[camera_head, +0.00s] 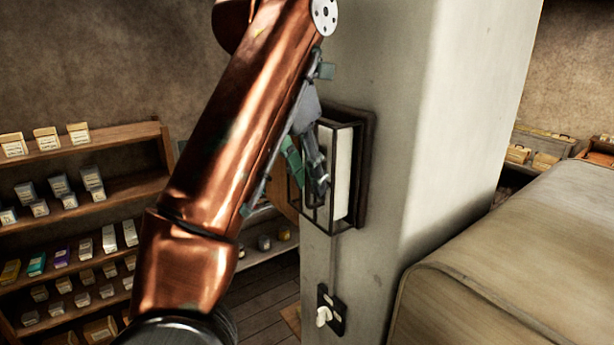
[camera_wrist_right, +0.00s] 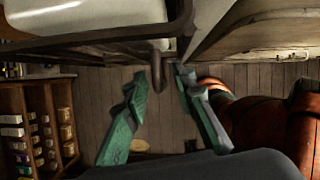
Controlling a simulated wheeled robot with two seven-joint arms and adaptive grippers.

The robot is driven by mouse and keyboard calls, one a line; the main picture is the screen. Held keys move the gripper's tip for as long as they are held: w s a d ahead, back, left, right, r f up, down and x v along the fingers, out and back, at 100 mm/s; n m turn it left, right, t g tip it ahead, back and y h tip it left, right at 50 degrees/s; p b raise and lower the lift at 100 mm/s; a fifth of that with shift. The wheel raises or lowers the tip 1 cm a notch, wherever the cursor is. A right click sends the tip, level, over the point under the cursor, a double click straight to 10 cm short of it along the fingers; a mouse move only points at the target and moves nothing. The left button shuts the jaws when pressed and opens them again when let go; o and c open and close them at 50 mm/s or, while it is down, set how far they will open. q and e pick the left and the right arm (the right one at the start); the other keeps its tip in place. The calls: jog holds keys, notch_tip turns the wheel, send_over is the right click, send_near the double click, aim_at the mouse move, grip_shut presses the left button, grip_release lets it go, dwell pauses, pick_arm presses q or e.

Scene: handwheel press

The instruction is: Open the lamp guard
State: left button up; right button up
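The lamp guard (camera_head: 332,228) is a dark barred frame on the pale pillar, in front of a white lamp (camera_head: 342,172). Its dark bars also cross the top of the right wrist view (camera_wrist_right: 95,43), with the lamp (camera_wrist_right: 85,14) behind them. My right gripper (camera_head: 308,182) is at the guard's left side, partly hidden by my copper arm. In the wrist view its green fingers (camera_wrist_right: 162,80) are apart. A small dark hooked handle (camera_wrist_right: 155,62) hangs between the fingertips; whether they touch it is unclear. My left gripper is not in view.
The pillar (camera_head: 385,200) carries a switch (camera_head: 324,316) below the guard. Wooden shelves (camera_head: 85,200) with small boxes stand at the left. A large beige rounded body (camera_head: 520,260) fills the lower right. Bare floor shows between shelves and pillar.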

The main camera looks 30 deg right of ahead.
grip_shut()
dwell(0.6)
